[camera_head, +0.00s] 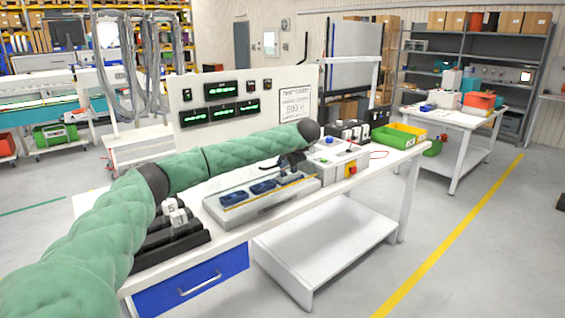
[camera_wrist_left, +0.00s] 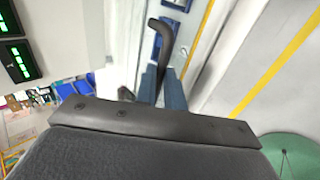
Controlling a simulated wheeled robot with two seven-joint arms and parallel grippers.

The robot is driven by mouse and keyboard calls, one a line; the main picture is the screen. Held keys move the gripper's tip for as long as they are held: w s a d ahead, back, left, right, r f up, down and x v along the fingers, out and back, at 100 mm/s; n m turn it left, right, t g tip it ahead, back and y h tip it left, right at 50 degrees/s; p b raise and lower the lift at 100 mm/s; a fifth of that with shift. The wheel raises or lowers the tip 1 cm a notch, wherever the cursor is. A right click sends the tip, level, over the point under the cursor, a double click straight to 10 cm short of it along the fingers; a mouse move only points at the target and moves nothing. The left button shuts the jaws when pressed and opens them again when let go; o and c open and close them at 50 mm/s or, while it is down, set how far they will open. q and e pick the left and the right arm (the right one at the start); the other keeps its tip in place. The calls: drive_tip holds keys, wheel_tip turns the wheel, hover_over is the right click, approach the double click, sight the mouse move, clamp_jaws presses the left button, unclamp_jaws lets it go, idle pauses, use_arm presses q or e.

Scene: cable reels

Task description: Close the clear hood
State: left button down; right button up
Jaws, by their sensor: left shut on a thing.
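A grey test fixture (camera_head: 245,218) lies on the white bench, with several dark blue parts (camera_head: 233,198) in a row on it. The clear hood (camera_head: 272,193) is hard to make out; a thin yellow edge runs along the front of the fixture. My left arm reaches across from the left, and my left gripper (camera_head: 291,164) is at the right end of the fixture. In the left wrist view, the gripper's blue-grey fingers (camera_wrist_left: 162,88) are shut on a dark curved handle (camera_wrist_left: 161,35). How far the hood stands open I cannot tell. My right gripper is not in view.
A grey control box (camera_head: 340,165) with a red-and-yellow switch stands right of the fixture. A panel with green displays (camera_head: 220,98) rises behind. Black holders (camera_head: 170,243) stand at the left; green and yellow bins (camera_head: 392,138) are at the bench's right end.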

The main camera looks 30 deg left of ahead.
use_arm(q)
drive_tip(key=shift+a, duration=0.1)
drive_tip(key=c, duration=1.5)
unclamp_jaws()
drive_tip(key=shift+f, duration=0.15)
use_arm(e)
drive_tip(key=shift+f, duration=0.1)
use_arm(q)
drive_tip(key=b+v, duration=0.2)
drive_tip(key=v, duration=0.5)
drive_tip(key=shift+d+r, duration=0.2)
drive_tip(key=shift+r, duration=0.15)
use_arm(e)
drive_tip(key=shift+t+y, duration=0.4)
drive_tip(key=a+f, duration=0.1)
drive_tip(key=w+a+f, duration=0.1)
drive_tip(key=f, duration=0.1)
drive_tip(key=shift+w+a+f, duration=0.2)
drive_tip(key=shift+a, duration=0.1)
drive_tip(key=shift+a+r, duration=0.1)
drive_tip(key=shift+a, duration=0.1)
